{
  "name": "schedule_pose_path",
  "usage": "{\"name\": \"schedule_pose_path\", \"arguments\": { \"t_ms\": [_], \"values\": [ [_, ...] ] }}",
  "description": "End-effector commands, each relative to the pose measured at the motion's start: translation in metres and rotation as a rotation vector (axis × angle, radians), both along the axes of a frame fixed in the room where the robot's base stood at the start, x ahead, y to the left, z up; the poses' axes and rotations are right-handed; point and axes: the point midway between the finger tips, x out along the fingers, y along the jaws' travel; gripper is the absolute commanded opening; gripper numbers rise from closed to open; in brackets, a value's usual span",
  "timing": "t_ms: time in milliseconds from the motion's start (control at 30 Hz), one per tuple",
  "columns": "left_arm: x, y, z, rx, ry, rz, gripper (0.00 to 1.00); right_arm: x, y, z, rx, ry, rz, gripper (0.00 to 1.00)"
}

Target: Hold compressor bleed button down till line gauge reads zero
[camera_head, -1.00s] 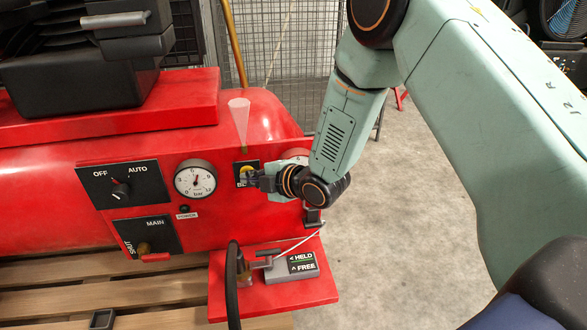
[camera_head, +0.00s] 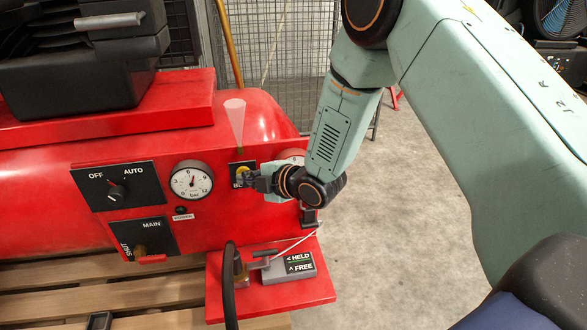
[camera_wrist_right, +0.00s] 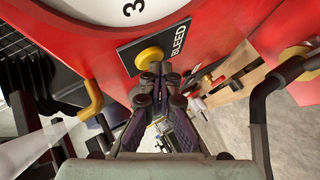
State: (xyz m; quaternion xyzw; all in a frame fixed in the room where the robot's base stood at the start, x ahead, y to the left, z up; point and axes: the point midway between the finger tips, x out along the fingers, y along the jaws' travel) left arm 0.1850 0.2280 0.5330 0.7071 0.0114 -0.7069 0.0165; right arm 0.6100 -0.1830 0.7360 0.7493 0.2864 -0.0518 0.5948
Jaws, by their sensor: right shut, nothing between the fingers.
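The yellow bleed button (camera_head: 243,169) sits on a black plate on the red compressor panel; it also shows in the right wrist view (camera_wrist_right: 149,56) beside the word BLEED. My right gripper (camera_head: 249,182) is shut and empty, its fingertips at the button's edge in the right wrist view (camera_wrist_right: 160,72). I cannot tell how far the button is pressed. A pale, see-through cone (camera_head: 235,120) rises above the button plate. A round bar gauge (camera_head: 192,180) is left of the button, its needle near upright. Another gauge (camera_head: 293,156) is mostly hidden behind my right arm. My left gripper is out of view.
An OFF/AUTO knob (camera_head: 115,192) and a MAIN valve plate (camera_head: 143,238) are on the panel's left. Below, a red shelf (camera_head: 270,299) carries a grey HELD/FREE block (camera_head: 290,268) and a black hose (camera_head: 229,285). Grey floor (camera_head: 410,250) is clear at right.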

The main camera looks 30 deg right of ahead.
Motion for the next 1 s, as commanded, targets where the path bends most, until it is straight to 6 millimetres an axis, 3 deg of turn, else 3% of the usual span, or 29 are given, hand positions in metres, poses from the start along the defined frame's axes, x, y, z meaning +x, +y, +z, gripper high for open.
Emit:
{"name": "schedule_pose_path", "arguments": {
  "t_ms": [367, 1000],
  "values": [
    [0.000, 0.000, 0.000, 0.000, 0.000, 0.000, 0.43, 0.000, 0.000, 0.000, 0.000, -0.001, 0.000, 0.00],
    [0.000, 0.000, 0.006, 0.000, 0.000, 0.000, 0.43, -0.018, 0.005, 0.000, 0.000, 0.000, 0.000, 0.00]
  ]
}}
